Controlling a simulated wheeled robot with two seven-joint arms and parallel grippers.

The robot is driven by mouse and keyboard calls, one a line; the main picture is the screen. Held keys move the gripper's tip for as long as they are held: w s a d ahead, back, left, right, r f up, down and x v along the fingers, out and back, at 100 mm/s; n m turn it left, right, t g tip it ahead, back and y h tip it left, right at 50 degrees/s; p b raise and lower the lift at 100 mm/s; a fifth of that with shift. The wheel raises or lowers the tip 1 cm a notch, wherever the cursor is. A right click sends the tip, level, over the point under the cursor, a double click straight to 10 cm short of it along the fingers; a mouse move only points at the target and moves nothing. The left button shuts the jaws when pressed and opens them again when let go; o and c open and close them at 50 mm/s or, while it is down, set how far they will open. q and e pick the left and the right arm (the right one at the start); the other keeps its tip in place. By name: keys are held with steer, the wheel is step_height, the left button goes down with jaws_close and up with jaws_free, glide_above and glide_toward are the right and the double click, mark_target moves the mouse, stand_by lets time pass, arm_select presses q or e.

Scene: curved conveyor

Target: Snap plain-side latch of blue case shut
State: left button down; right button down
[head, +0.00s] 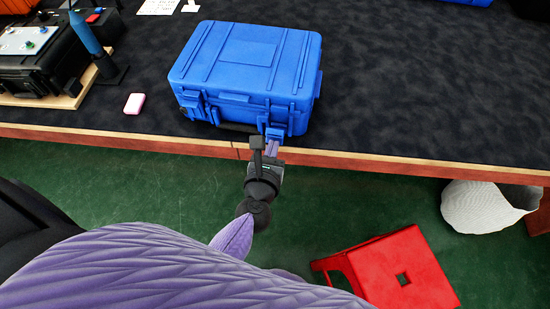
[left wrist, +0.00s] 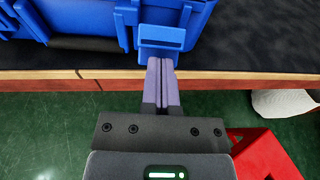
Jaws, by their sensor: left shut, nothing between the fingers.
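The blue case (head: 240,65) stands with its lid down at the front edge of the dark table. Its right front latch (head: 274,133) also shows in the left wrist view (left wrist: 162,37), where its slotted flap seems to stick out from the case front. The other front latch (head: 193,104) is at the case's left front. My left gripper (head: 272,149) is shut and empty, its purple fingertips (left wrist: 161,65) right at the lower edge of the right latch. I cannot tell whether they touch it. My right gripper is not in view.
A dark handle (left wrist: 84,43) lies between the latches. The table (head: 430,90) right of the blue case is clear. A red stool (head: 390,270) is on the floor.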

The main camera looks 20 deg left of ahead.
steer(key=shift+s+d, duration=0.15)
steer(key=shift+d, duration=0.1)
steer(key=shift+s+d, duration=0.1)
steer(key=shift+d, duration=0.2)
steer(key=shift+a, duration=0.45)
